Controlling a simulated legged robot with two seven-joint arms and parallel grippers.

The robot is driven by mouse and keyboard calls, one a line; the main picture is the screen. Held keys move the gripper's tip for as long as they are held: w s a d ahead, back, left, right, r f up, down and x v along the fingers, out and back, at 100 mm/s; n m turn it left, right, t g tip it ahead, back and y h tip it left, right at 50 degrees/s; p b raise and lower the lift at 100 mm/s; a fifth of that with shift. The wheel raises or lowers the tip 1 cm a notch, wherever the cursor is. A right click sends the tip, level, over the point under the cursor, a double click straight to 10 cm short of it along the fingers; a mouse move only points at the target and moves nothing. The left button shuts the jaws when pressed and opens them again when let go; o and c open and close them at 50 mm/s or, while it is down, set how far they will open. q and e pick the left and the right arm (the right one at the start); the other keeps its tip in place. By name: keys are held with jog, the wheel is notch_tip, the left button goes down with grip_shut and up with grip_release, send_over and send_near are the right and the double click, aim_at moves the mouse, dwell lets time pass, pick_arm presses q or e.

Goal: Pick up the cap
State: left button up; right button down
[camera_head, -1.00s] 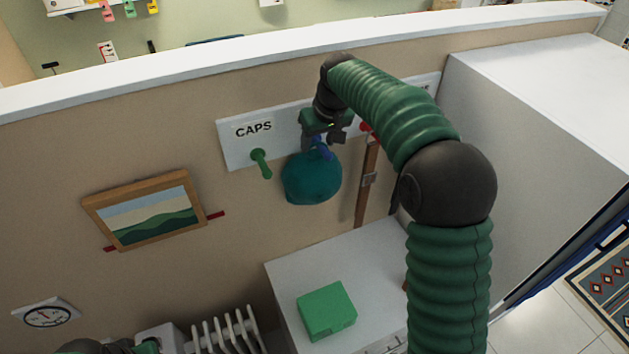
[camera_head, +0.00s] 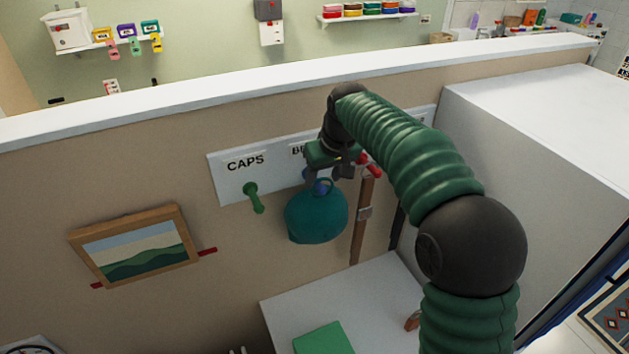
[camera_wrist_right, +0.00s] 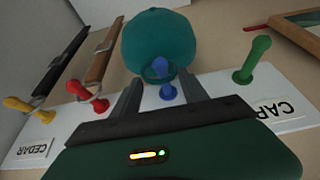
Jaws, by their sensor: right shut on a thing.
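The teal cap (camera_head: 317,217) hangs in front of the wall, below the white peg board (camera_head: 232,190), and fills the top middle of the right wrist view (camera_wrist_right: 157,38). A small loop on it overlaps the blue peg (camera_wrist_right: 167,92); I cannot tell whether the loop is still around the peg. My right gripper (camera_head: 328,177) is at the cap's top, shut on the cap, with its two fingers (camera_wrist_right: 160,95) on either side of the loop and peg. The exact contact is hard to see. My left gripper is not in view.
A green peg (camera_head: 253,197) beside the CAPS label is empty. Belts (camera_head: 361,222) hang from red and yellow pegs close on the right. A framed picture (camera_head: 135,245) hangs at left. A white cabinet (camera_head: 530,150) stands right; a low white top with a green box (camera_head: 323,340) lies below.

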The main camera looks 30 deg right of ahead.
jog(key=s+a+b, duration=0.1)
jog(key=s+b, duration=0.5)
jog(key=s, duration=0.9)
jog(key=shift+a, duration=0.35)
jog(key=shift+s, duration=0.15)
